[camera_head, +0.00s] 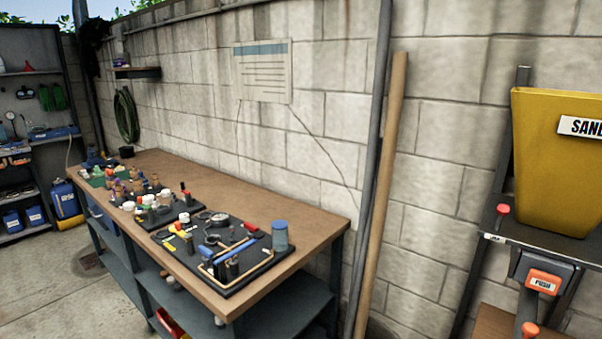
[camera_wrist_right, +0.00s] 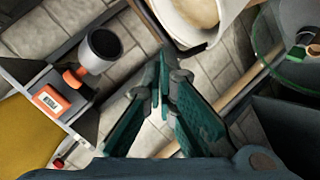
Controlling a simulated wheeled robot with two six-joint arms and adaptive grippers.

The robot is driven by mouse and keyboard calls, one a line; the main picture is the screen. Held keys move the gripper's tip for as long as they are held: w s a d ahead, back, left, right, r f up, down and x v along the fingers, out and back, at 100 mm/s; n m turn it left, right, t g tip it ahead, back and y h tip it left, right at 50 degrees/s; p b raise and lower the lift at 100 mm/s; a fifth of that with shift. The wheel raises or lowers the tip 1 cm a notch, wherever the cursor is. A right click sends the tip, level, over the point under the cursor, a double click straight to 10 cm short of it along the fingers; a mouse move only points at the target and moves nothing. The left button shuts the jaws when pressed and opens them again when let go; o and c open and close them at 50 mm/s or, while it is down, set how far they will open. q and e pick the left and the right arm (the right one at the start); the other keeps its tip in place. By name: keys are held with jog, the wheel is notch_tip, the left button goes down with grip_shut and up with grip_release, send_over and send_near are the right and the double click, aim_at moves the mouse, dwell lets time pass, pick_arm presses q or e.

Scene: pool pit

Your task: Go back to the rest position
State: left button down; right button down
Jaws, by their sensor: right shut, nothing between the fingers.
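My right gripper (camera_wrist_right: 163,80) shows in the right wrist view. Its teal fingers come together at the tips, and nothing is between them. It is clear of the things around it, over a background of block wall and floor. My left gripper is in neither view, and the head view shows no arm.
A workbench (camera_head: 320,217) with trays of small parts runs along the block wall. A wooden pole (camera_head: 383,190) leans on the wall. At right stand a yellow sand bin (camera_head: 550,170) and an orange push block (camera_head: 543,281). In the wrist view, a dark-mouthed cup (camera_wrist_right: 101,48) is left of my gripper.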

jog(key=s+a+f+g+y, duration=0.2)
jog(key=s+a+f+y, duration=0.2)
jog(key=s+a+f, duration=0.45)
jog(key=s+a+f+g+y, duration=0.25)
jog(key=s+f+y, duration=0.2)
jog(key=s, duration=0.75)
notch_tip(320, 180, down, 23)
jog(key=s+d+g+b, duration=0.1)
jog(key=s+d+b, duration=0.1)
jog(key=b, duration=0.2)
jog(key=s+f+m+g+b, duration=0.1)
jog(key=s+f+b, duration=0.1)
jog(key=s+f, duration=1.1)
jog(key=shift+f, duration=0.4)
